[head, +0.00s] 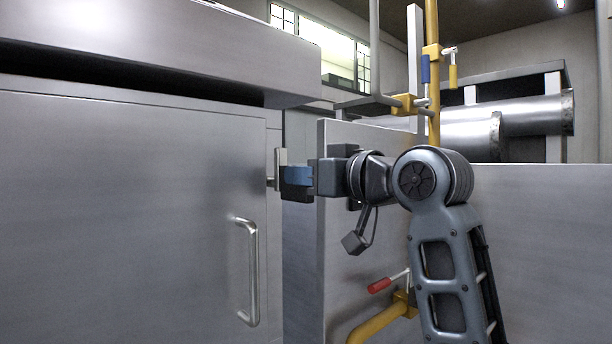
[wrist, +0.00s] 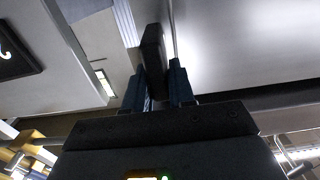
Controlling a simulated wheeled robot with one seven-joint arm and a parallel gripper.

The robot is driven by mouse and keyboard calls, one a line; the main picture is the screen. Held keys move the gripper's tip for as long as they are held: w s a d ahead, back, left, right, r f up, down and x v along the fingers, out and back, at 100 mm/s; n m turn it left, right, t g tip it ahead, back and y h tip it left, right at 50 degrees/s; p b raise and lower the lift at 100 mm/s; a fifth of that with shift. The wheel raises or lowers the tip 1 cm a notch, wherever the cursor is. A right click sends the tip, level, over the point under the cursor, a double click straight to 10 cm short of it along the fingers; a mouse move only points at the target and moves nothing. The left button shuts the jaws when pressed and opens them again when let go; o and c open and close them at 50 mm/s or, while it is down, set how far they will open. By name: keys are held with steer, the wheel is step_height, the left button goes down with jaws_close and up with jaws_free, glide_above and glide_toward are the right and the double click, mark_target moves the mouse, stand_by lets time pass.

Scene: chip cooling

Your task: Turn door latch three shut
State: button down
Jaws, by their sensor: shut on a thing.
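A metal door latch (head: 281,158) stands at the right edge of the large steel door (head: 130,200). My gripper (head: 290,178) reaches to it from the right, in front of the door edge. In the wrist view my gripper (wrist: 160,88) has its two blue fingers on either side of a dark upright bar, which I take for the latch handle (wrist: 153,55). The gripper is shut on this handle. The fingers hide part of the latch, and its exact angle is hard to tell. No number shows on it.
A vertical bar handle (head: 254,270) sticks out from the door below my gripper. A steel panel (head: 335,290) stands close behind my arm. Yellow pipes with a red-handled valve (head: 380,286) are low on the right. A blue-handled valve (head: 426,68) is higher up.

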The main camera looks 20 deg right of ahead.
steer(key=shift+n, duration=0.4)
steer(key=n, duration=0.1)
steer(key=n+b, duration=0.1)
steer(key=n, duration=0.2)
steer(key=shift+s+a+f+b, duration=0.1)
steer(key=shift+a+f+b, duration=0.15)
steer(key=shift+b, duration=0.15)
steer(key=shift+s+a+f+n+b, duration=0.15)
steer(key=shift+n+b, duration=0.9)
steer(key=shift+n, duration=1.1)
steer(key=shift+w+a+f+n+b, duration=0.1)
steer(key=shift+a+f+n+b, duration=0.15)
steer(key=shift+n+b, duration=1.4)
steer(key=shift+s+a+f+n+b, duration=0.15)
steer(key=shift+n+b, duration=0.35)
steer(key=shift+n, duration=2.2)
steer(key=shift+f, duration=0.1)
steer(key=c, duration=1)
jaws_free()
steer(key=shift+c, duration=0.2)
steer(key=shift+d, duration=0.1)
